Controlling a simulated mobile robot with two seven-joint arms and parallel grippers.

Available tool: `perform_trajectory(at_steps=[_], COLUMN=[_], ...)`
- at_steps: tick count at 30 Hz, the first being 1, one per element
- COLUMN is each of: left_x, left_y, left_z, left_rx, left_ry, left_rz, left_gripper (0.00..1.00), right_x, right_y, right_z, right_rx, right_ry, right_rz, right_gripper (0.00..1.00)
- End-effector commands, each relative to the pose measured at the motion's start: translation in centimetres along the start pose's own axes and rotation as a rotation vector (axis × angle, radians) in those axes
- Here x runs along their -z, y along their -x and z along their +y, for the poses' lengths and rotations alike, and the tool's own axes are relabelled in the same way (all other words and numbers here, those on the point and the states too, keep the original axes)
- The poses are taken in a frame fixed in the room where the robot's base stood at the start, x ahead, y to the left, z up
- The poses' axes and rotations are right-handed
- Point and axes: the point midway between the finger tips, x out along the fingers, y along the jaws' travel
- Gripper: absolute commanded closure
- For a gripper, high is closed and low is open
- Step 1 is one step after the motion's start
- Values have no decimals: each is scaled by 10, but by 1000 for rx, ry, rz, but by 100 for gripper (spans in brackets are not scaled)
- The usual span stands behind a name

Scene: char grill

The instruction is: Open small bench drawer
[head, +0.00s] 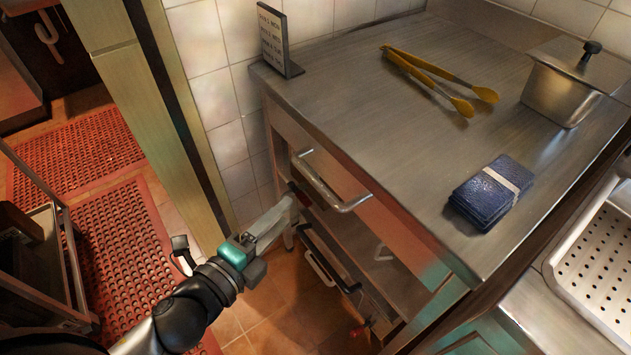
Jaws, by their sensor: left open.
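The small metal bench (372,120) stands against the tiled wall. Its drawer, just under the top, has a silver bar handle (328,188) on the front. The drawer front looks about flush with the bench, though its edges are hard to make out. My left gripper (286,212) comes in from the lower left. It is open, with its fingers pointing up and right. In the picture its tips lie just left of and below the handle, and I see no grip on it. How far they are from the drawer in depth is unclear. My right gripper is not in view.
On the bench top are yellow tongs (437,80), a lidded metal pan (566,88), a folded blue cloth (488,194) and a small sign (272,38). Below are dark items with handles (322,268). A perforated tray (603,262) lies right. Red mats (110,235) cover floor at left.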

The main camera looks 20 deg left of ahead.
Motion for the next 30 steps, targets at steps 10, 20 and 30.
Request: perform_trajectory(at_steps=[10, 20, 30], left_x=[0, -1, 0], left_y=[-43, -84, -115], left_z=[0, 1, 1], left_rx=[1, 0, -1], left_ry=[-2, -2, 1], left_rz=[-1, -1, -1], left_gripper=[48, 48, 48], right_x=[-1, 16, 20], right_y=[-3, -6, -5], right_z=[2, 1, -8], right_rx=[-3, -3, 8], right_ry=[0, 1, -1], right_rz=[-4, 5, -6], right_gripper=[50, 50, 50])
